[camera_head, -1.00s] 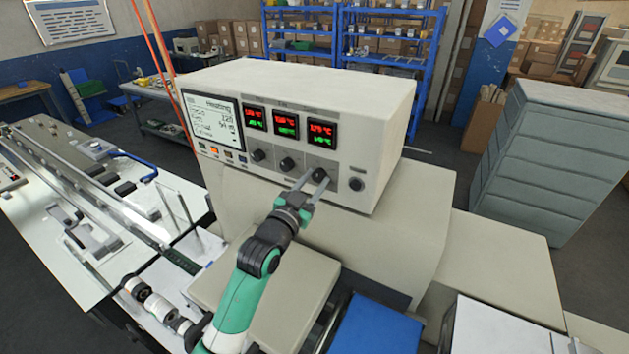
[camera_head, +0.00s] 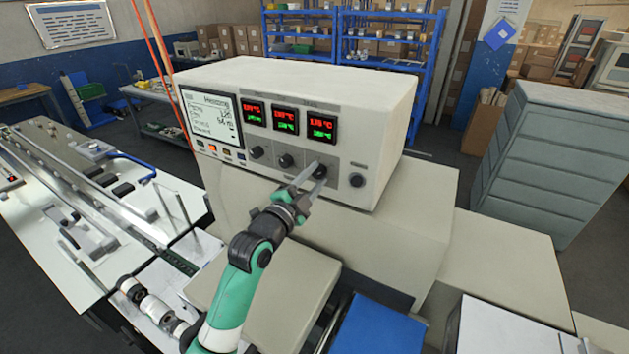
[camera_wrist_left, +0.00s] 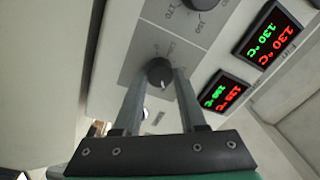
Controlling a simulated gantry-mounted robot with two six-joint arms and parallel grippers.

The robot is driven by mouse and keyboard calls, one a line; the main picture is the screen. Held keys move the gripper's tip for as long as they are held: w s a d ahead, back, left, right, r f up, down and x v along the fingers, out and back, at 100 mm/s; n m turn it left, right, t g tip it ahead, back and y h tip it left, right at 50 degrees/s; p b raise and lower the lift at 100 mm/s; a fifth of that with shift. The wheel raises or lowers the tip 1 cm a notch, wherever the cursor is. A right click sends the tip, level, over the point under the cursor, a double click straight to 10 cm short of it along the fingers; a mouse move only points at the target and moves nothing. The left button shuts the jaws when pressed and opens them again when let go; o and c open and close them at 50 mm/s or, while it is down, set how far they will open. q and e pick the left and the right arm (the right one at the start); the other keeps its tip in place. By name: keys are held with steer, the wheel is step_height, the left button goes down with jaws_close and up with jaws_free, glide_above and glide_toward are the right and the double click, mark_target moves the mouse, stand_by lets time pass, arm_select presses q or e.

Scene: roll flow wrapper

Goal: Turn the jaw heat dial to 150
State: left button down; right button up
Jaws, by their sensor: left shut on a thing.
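The control box (camera_head: 300,85) has a row of dark dials under three red-and-green readouts. My left gripper (camera_head: 312,174) has its fingers on either side of the rightmost dial of that row (camera_head: 319,170), under the third readout (camera_head: 322,126). In the left wrist view the gripper (camera_wrist_left: 160,82) is shut on a round black dial (camera_wrist_left: 158,72). The dial's label and pointer are too unclear to read. One readout (camera_wrist_left: 268,38) there shows 130 °C in red and green. My right gripper is not in view.
A neighbouring dial (camera_wrist_left: 200,3) sits close beside the held one. A lit screen (camera_head: 211,120) is at the box's left. Beige machine housing (camera_head: 390,235) lies below the box.

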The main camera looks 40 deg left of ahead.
arm_select(q)
steer(key=shift+m, duration=0.3)
steer(key=shift+c, duration=2.3)
jaws_free()
steer(key=r+v, duration=0.1)
steer(key=v, duration=1)
steer(key=shift+s+f, duration=0.35)
steer(key=shift+f, duration=0.2)
steer(key=shift+d, duration=0.1)
